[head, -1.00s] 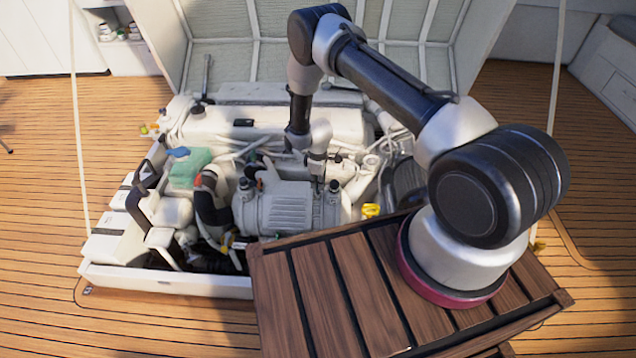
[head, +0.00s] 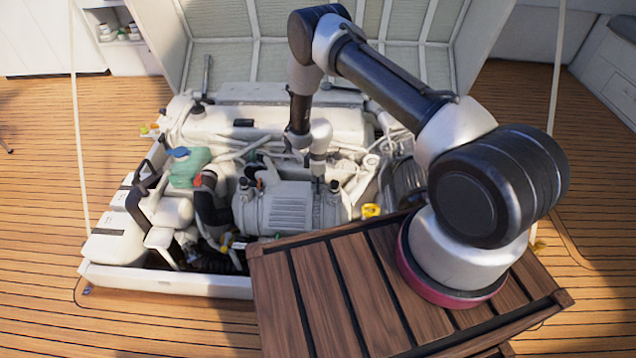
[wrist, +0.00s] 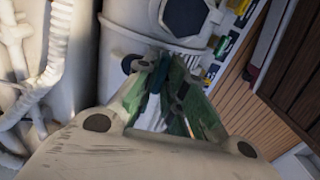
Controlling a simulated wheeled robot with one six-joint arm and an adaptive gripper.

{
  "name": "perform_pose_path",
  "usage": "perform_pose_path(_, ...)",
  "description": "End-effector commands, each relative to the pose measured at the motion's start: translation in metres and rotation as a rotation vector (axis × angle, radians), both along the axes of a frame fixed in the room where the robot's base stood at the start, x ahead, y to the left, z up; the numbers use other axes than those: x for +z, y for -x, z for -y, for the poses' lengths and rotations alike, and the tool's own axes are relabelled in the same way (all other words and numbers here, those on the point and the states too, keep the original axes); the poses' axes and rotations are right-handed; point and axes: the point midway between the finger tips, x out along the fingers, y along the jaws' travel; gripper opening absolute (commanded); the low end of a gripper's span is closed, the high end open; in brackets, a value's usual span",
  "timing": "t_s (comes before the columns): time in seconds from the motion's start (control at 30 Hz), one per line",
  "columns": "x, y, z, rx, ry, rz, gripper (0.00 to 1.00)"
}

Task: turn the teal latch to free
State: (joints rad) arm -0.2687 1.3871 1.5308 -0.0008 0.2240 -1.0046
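In the wrist view my gripper (wrist: 163,66) reaches from the bottom of the picture to a white, rounded engine housing. Its two fingers draw close together at the tips, with dark and green-teal surfaces between and along them. I cannot make out a separate teal latch there, nor whether the fingers hold one. In the head view my gripper (head: 318,184) points down at the right end of the grey ribbed housing (head: 287,208). It is too small there to show its fingers clearly. No teal latch can be picked out in the head view.
A green tank (head: 189,168) with a blue cap stands on the engine's left. A yellow part (head: 371,210) lies right of the housing. The raised hatch lid (head: 270,60) stands behind the engine. A slatted wooden platform (head: 320,290) lies in front. Pipes crowd the wrist view's left side.

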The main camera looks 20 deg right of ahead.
Motion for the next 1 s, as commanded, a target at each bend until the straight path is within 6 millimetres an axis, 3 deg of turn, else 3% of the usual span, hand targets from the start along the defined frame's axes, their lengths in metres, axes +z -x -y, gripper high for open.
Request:
perform_pose_path(0.03,0.0,0.0,0.0,0.0,0.0,0.0,0.22)
perform_pose_path(0.1,0.0,0.0,0.0,0.0,0.0,0.0,0.32)
perform_pose_path(0.47,0.004,-0.001,0.0,-0.002,-0.001,0.001,0.32)
perform_pose_path(0.57,0.017,-0.001,0.0,-0.002,0.0,0.002,0.32)
perform_pose_path(1.0,0.106,-0.001,0.0,-0.002,0.0,0.002,0.32)
